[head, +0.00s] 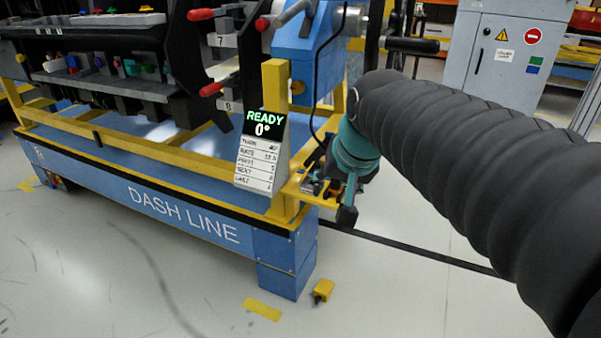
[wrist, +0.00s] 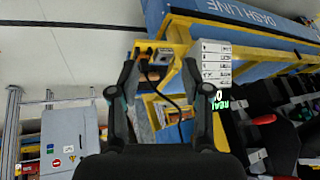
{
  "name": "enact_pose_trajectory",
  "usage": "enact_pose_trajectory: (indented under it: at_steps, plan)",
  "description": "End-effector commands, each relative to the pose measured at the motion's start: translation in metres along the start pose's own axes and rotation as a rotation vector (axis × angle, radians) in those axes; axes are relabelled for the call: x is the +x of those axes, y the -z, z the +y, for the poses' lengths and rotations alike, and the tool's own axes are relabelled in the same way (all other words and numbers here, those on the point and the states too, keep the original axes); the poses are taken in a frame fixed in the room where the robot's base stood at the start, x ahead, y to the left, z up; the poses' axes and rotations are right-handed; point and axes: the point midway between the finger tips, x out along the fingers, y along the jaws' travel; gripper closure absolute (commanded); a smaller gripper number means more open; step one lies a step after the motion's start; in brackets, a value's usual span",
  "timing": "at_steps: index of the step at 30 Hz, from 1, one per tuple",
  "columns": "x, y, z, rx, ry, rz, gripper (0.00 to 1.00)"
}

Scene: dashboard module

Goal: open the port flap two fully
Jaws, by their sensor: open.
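A small yellow bracket with port parts (head: 318,187) sticks out from the right end of the blue and yellow DASH LINE stand. In the wrist view the bracket (wrist: 170,48) lies between and beyond my fingertips, with a grey block and dark fittings on it. I cannot tell which of these small parts is port flap two, or how far it is open. My gripper (wrist: 160,68) is open, its two dark fingers apart with nothing held between them. In the head view my gripper (head: 342,205) is beside the bracket, partly hiding it; contact cannot be told.
A sign reading READY 0° (head: 262,150) stands left of the bracket. The dashboard module (head: 110,75), with red-handled clamps, is above the stand's blue base (head: 180,205). A grey cabinet (head: 500,55) stands behind. The floor in front is mostly clear, with a small yellow block (head: 323,290).

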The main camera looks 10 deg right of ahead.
Motion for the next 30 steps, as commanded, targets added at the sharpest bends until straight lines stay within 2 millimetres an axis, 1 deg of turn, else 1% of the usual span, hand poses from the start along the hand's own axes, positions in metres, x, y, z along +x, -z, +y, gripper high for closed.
enact_pose_trajectory:
  at_steps: [1, 6, 9, 13, 15, 18, 23, 26, 30]
  plan:
    - [0.018, 0.018, -0.003, 0.046, 0.006, 0.001, 0.52]
    - [0.052, 0.081, -0.017, 0.208, 0.034, 0.008, 0.52]
    - [0.073, 0.113, -0.023, 0.291, 0.05, 0.012, 0.52]
    - [0.094, 0.143, -0.028, 0.371, 0.066, 0.016, 0.52]
    - [0.101, 0.153, -0.029, 0.4, 0.072, 0.017, 0.52]
    - [0.107, 0.162, -0.03, 0.424, 0.077, 0.018, 0.52]
    - [0.118, 0.166, -0.031, 0.433, 0.079, 0.017, 0.52]
    - [0.133, 0.165, -0.032, 0.432, 0.078, 0.016, 0.52]
    - [0.159, 0.165, -0.034, 0.432, 0.078, 0.015, 0.52]
